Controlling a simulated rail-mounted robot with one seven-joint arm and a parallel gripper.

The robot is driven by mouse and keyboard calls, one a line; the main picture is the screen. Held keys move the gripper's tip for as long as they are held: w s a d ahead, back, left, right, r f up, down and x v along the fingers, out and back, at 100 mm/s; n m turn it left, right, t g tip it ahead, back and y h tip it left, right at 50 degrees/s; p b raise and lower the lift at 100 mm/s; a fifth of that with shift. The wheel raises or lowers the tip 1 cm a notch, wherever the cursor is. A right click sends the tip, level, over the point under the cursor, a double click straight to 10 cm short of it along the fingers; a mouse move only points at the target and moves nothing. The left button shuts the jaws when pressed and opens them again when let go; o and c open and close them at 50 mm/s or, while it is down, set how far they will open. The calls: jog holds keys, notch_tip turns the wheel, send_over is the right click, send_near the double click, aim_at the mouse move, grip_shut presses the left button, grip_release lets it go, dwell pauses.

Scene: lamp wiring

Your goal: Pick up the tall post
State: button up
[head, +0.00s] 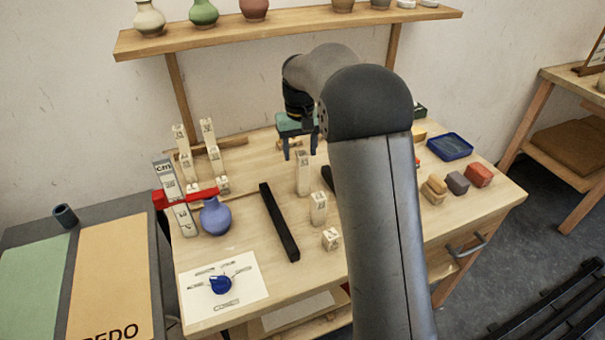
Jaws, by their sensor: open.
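The tall post (302,174) is a pale, upright block with dark markings, standing on the wooden table. It is the tallest in a row with a middle-height post (318,209) and a short post (331,239) in front of it. My gripper (300,149) is open and points down at the top of the tall post. One finger shows on each side of the post's top in the picture. I cannot tell whether the fingers are around it or behind it. Nothing is seen held.
A black bar (279,222) lies left of the posts. A blue vase (215,216), a red-and-grey measuring gauge (168,180) and more pale posts (211,145) stand further left. Coloured blocks (457,183) and a blue tray (450,146) are at right. My arm hides the table's middle right.

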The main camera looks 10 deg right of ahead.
aim_at(302, 163)
jog(key=f, duration=0.2)
jog(key=f+p, duration=0.1)
jog(key=f, duration=0.1)
jog(key=shift+w+d, duration=0.15)
jog(key=shift+d, duration=0.2)
jog(key=shift+f, duration=0.65)
jog(key=c, duration=1.2)
